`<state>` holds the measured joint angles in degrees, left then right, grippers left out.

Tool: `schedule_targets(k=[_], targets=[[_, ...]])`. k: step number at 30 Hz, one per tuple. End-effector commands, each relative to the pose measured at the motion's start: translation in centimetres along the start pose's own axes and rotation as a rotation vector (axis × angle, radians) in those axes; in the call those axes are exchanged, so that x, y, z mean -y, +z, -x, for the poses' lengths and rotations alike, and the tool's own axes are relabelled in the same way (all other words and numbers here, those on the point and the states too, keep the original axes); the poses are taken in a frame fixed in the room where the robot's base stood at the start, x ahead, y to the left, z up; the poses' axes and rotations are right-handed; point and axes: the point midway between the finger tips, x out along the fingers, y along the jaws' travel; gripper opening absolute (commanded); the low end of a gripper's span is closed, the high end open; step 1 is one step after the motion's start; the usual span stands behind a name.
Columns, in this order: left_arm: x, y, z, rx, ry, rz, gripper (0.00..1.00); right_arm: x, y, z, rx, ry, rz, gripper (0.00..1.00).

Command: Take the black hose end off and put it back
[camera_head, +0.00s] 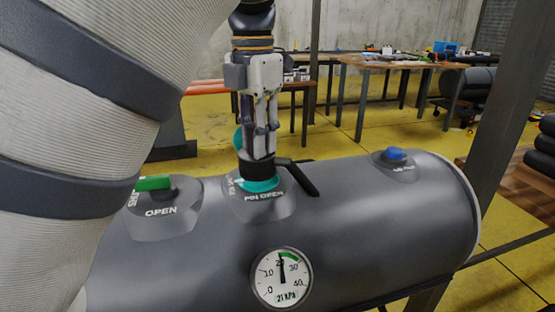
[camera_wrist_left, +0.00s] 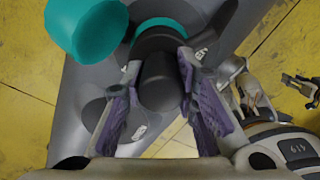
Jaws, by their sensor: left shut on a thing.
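The black hose end (camera_head: 258,162) stands upright at the teal ring (camera_head: 258,184) of the middle valve on the dark grey tube (camera_head: 370,235). My left gripper (camera_head: 257,150) reaches down from above and is shut on it. In the left wrist view the hose end (camera_wrist_left: 159,80) sits between the purple-padded fingers (camera_wrist_left: 160,95), with the teal ring (camera_wrist_left: 160,24) beside it. A teal cap (camera_wrist_left: 84,25) is beside the valve. Whether the hose end is seated in the valve is unclear. A grey mechanism (camera_wrist_left: 245,95) at the right may be my right gripper; its jaws are unclear.
A green-topped valve (camera_head: 153,183) is left on the tube, a blue-topped one (camera_head: 395,154) right. A gauge (camera_head: 282,277) faces me. Wooden tables (camera_head: 390,63) stand behind on yellow floor; a dark post (camera_head: 515,100) rises right.

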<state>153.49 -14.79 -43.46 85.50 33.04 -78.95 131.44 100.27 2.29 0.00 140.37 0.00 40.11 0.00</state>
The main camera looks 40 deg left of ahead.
Motion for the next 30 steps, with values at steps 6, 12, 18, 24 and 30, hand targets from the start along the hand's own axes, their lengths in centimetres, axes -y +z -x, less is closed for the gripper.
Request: schedule_targets(k=[6,12,18,24,30], targets=[[0.0,0.0,0.3,0.001,0.0,0.0,0.0,0.0,0.0,0.0,0.0,0.0,0.0,0.5],[0.0,0.0,2.5,0.003,0.001,-0.001,0.0,0.0,0.0,0.0,-0.001,0.0,0.0,0.5],[0.0,0.0,4.3,0.001,0.001,0.0,0.0,0.0,0.0,0.0,0.0,0.0,0.0,0.5],[0.0,0.0,4.4,0.0,0.0,0.0,0.0,0.0,0.0,0.0,0.0,0.0,0.0,0.5],[0.0,0.0,4.4,0.0,0.0,0.0,0.0,0.0,0.0,0.0,0.0,0.0,0.0,0.5]])
